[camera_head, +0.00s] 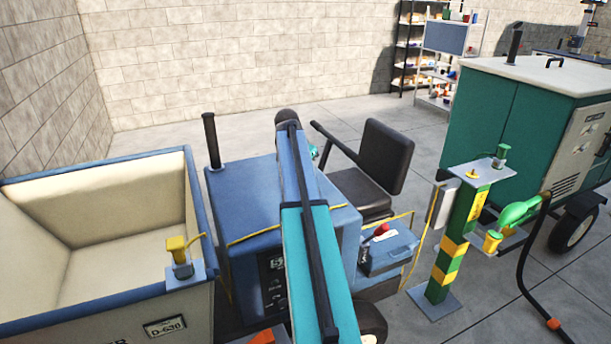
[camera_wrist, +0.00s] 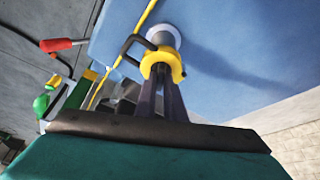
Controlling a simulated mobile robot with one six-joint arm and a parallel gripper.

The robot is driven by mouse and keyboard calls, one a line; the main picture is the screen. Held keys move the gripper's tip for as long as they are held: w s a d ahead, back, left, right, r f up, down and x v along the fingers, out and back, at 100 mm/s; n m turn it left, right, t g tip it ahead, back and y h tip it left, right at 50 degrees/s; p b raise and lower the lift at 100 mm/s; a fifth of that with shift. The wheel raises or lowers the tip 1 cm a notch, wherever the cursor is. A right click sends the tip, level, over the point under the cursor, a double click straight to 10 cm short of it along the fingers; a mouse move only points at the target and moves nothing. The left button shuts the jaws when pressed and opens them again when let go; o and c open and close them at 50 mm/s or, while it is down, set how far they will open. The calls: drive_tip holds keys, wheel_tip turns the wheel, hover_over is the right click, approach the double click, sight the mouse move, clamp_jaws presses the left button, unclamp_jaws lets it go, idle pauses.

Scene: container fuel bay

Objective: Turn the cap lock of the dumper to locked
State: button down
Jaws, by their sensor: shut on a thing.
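The dumper's blue body (camera_head: 240,200) stands in the middle of the head view, with its cream skip (camera_head: 110,235) at the left. In the wrist view, a yellow cap (camera_wrist: 160,60) sits at a pale round neck (camera_wrist: 163,33) on the blue panel (camera_wrist: 235,45). A dark bent bar (camera_wrist: 130,48) projects beside the cap. My gripper (camera_wrist: 161,76) is shut on the yellow cap, with its dark fingers pointing at it. My arm hides the cap and gripper in the head view. I cannot tell the lock's position.
A black seat (camera_head: 385,155), a dark upright pipe (camera_head: 211,140) and a blue box with a red handle (camera_head: 381,229) stand around the body. A striped post (camera_head: 445,245) holds a green nozzle (camera_head: 518,211) at the right. Open floor lies behind the dumper.

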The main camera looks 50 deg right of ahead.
drive_tip(key=m, duration=0.2)
drive_tip(key=m+g, duration=0.1)
drive_tip(key=m, duration=0.1)
drive_tip(key=m+g+b, duration=0.1)
drive_tip(key=shift+w+m, duration=0.3)
drive_tip(key=shift+m, duration=0.1)
idle(0.3)
drive_tip(key=c, duration=1.8)
unclamp_jaws()
drive_tip(key=shift+c, duration=0.2)
drive_tip(key=shift+r, duration=0.15)
drive_tip(key=b+v, duration=0.2)
drive_tip(key=v, duration=1.1)
drive_tip(key=shift+w+r, duration=0.25)
